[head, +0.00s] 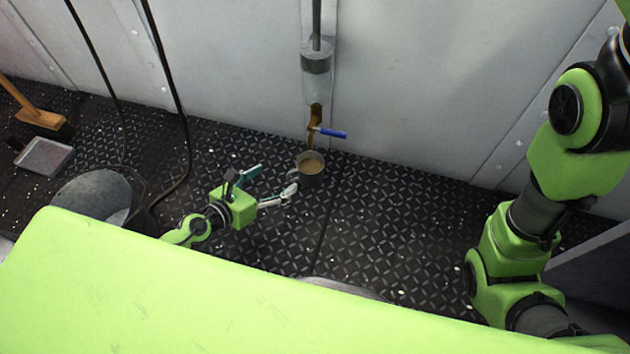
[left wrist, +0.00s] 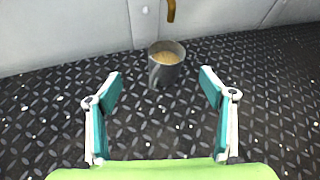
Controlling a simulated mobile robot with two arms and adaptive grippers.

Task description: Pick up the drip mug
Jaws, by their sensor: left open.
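The drip mug (head: 311,169) is a dark grey mug with brown liquid in it, upright on the deck below a tap with a blue handle. It also shows in the left wrist view (left wrist: 166,66), ahead of the fingers and centred between them. My left gripper (head: 276,181) is open and empty, just left of the mug in the head view. Its two teal-padded fingers show wide apart in the left wrist view (left wrist: 160,90). The mug's handle side faces the gripper. My right arm shows at the right of the head view, but its gripper is out of sight.
The brown spout and tap with a blue handle (head: 332,133) hang from the wall pipe right above the mug. A grey bucket (head: 140,190), a dustpan (head: 44,156) and a brush (head: 40,118) are at the left. Black cables run down the wall. Deck right of the mug is clear.

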